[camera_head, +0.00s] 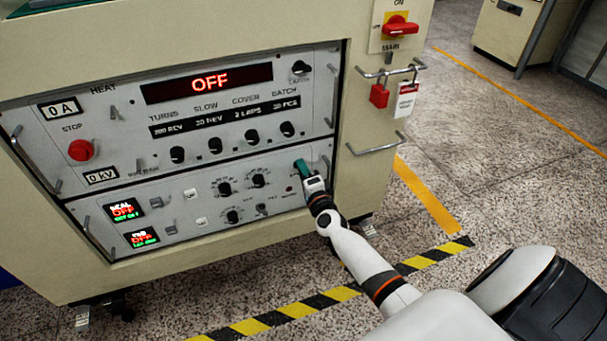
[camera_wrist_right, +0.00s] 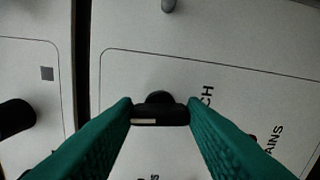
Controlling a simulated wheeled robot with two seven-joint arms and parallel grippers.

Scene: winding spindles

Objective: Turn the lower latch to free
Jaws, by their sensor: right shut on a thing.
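The lower latch shows in the right wrist view as a small dark knob (camera_wrist_right: 160,113) with a flat bar, on the light panel beside lettering ending in "CH". My right gripper (camera_wrist_right: 160,118) has its two green fingers shut on the bar, one at each side. In the head view my right gripper (camera_head: 303,169) is at the right end of the lower panel (camera_head: 275,208), and it hides the latch there. My left gripper is not in view.
The cream cabinet (camera_head: 390,100) carries an "OFF" display (camera_head: 207,82), a red stop button (camera_head: 81,150) and several black knobs. A metal handle (camera_head: 376,147) and a red padlock (camera_head: 379,96) stick out at its right.

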